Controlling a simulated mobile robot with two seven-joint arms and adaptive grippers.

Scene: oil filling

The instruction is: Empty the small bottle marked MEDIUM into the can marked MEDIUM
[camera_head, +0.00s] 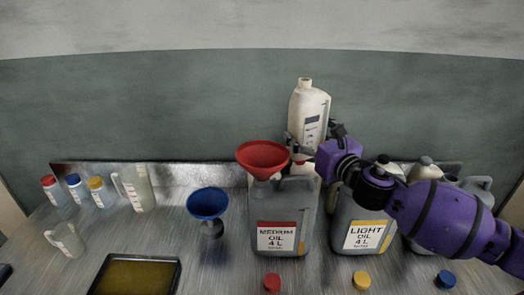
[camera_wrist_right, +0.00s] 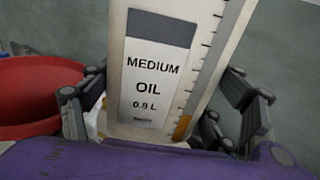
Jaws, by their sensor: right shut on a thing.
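The small white bottle marked MEDIUM OIL (camera_head: 309,104) is uncapped and nearly upright, raised behind the cans. Its label and level strip show in the right wrist view (camera_wrist_right: 155,75). My right gripper (camera_head: 308,150) is shut on its lower part. The grey can marked MEDIUM OIL 4 L (camera_head: 296,214) stands on the bench with a red label band. A red funnel (camera_head: 262,156) sits upright at its top opening, left of the bottle and apart from it. The funnel also shows in the right wrist view (camera_wrist_right: 35,95). My left gripper is not in view.
The LIGHT OIL can (camera_head: 340,215) stands right of the MEDIUM can, partly behind my right arm. A blue funnel (camera_head: 207,203), jugs (camera_head: 139,187), small capped bottles (camera_head: 75,187) and an oil tray (camera_head: 99,285) are left. Red (camera_head: 272,283), yellow and blue caps lie in front.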

